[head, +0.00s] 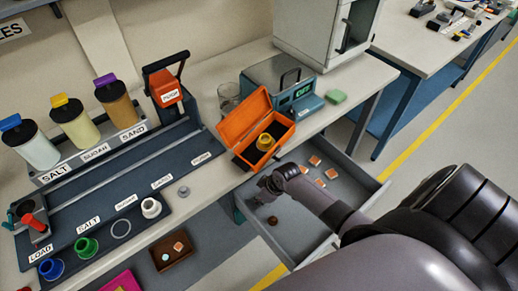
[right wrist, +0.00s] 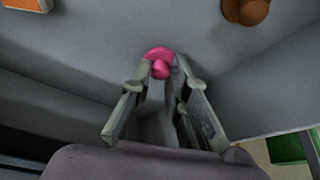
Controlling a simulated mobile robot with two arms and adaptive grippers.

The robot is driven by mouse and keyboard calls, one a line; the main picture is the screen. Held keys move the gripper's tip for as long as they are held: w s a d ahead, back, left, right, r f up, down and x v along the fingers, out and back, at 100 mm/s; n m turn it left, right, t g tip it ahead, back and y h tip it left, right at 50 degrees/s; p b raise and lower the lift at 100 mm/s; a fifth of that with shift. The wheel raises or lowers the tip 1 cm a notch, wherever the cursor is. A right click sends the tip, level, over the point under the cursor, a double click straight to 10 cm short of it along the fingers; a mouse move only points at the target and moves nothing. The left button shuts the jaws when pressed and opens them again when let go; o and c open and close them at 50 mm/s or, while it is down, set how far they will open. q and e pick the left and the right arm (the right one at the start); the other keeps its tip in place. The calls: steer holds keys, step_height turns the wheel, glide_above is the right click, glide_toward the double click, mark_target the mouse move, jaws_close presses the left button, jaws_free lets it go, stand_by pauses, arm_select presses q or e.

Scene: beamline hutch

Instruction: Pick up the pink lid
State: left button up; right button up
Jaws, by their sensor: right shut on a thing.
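The pink lid (right wrist: 160,66) shows in the right wrist view, a round disc with a knob, at the far end of the fingers. My right gripper (right wrist: 161,86) is shut on it, with one finger on each side of the knob. In the head view my right gripper (head: 264,190) reaches down into the open drawer (head: 345,183), and the lid is hidden there by the hand. My left gripper does not show.
Several orange-and-white pieces (head: 314,160) and a brown lid (head: 272,220) lie in the drawer. The drawer walls stand close around my right gripper. An open orange box (head: 244,158) holding a yellow ring sits on the bench above.

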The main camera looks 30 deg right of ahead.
steer(key=shift+s, duration=0.15)
jaws_close()
steer(key=shift+r, duration=0.45)
steer(key=s+d, duration=0.1)
steer(key=s, duration=0.1)
steer(key=s+d+b, duration=0.1)
steer(key=s, duration=0.1)
steer(key=s+d, duration=0.1)
steer(key=s, duration=0.2)
steer(key=shift+d, duration=0.3)
step_height(320, 180, up, 14)
steer(key=shift+w, duration=0.1)
